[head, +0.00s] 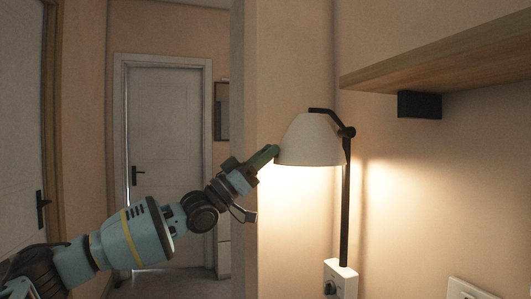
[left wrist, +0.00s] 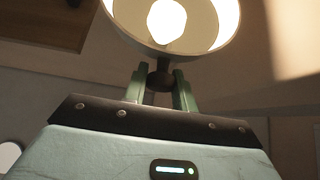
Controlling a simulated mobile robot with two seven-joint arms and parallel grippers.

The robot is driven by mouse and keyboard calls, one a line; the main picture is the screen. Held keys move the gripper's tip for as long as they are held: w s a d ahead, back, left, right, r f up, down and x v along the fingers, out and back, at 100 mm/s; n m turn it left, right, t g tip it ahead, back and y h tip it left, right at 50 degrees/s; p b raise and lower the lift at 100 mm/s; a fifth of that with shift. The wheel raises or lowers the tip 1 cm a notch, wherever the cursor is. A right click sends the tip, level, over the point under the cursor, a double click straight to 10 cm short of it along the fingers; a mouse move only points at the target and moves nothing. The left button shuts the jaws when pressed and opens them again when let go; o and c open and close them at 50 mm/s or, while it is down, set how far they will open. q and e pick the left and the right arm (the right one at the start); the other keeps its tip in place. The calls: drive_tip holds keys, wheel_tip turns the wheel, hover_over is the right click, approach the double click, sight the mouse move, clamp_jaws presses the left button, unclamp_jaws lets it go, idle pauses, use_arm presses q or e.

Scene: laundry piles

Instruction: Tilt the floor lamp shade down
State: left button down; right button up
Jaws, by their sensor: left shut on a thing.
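The floor lamp's white shade (head: 308,141) is in the middle of the head view, on a black jointed arm and pole (head: 346,205). It is lit and its opening faces down. In the left wrist view the shade's rim (left wrist: 181,55) and glowing bulb (left wrist: 166,20) show at the top. My left gripper (head: 272,152) reaches the left lower edge of the shade. In the left wrist view its green fingers are shut on a small dark knob (left wrist: 160,76) at the shade's rim. My right gripper is in neither view.
A wooden shelf (head: 450,60) with a black bracket (head: 419,105) juts from the wall at the upper right. The lamp's white base box (head: 341,279) has a dark knob. A wall corner stands behind the shade. A closed white door (head: 168,160) is in the back.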

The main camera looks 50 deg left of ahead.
use_arm(q)
drive_tip(key=shift+w+f, duration=0.2)
drive_tip(key=shift+f, duration=0.3)
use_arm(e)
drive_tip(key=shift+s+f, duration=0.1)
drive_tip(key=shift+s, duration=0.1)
use_arm(q)
drive_tip(key=c, duration=1.4)
unclamp_jaws()
drive_tip(key=shift+o, duration=1.1)
drive_tip(key=shift+s+r, duration=0.1)
drive_tip(key=shift+r, duration=0.1)
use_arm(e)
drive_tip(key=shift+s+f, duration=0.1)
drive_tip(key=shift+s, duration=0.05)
use_arm(q)
drive_tip(key=shift+s, duration=0.1)
drive_tip(key=v, duration=0.7)
drive_tip(key=shift+s+f+p, duration=0.25)
drive_tip(key=shift+p, duration=0.15)
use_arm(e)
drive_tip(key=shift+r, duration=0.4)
